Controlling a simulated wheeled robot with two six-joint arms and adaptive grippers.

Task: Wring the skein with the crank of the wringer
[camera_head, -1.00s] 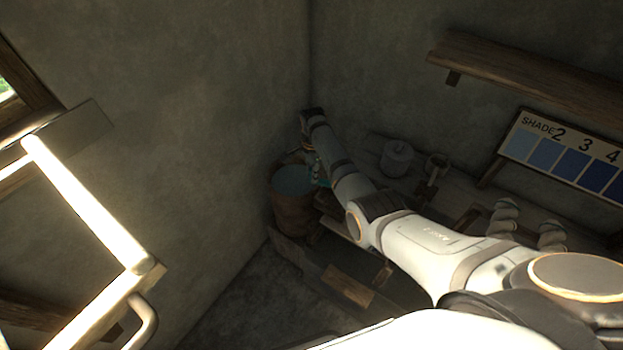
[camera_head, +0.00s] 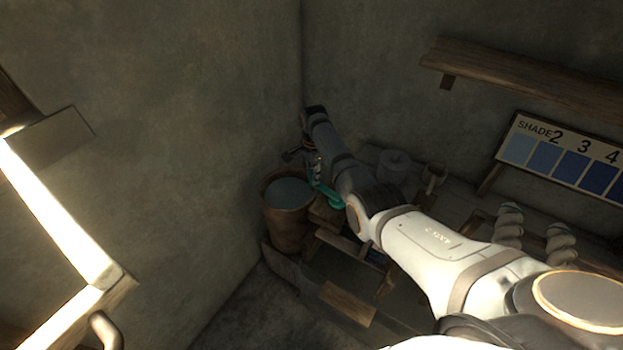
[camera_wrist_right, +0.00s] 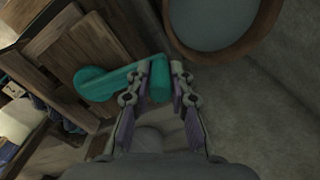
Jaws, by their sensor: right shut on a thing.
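The teal crank (camera_head: 328,195) of the wringer shows in the head view beside my right forearm, near the wall corner. In the right wrist view the crank arm (camera_wrist_right: 108,83) runs from a round hub at the left to an upright grip (camera_wrist_right: 160,80) at its right end. My right gripper (camera_wrist_right: 165,72) has its two fingers on either side of this grip and is shut on it. In the head view the right gripper (camera_head: 313,168) is small and dark, partly hidden by its own wrist. I cannot make out the skein. My left gripper is out of view.
A barrel of bluish liquid (camera_head: 288,194) stands just left of the crank; its rim (camera_wrist_right: 180,45) is close beyond the fingers. Wooden planks (camera_wrist_right: 45,55) lie beside the crank. A shelf (camera_head: 520,80) and shade board (camera_head: 565,158) are on the right wall. Floor shows at lower left.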

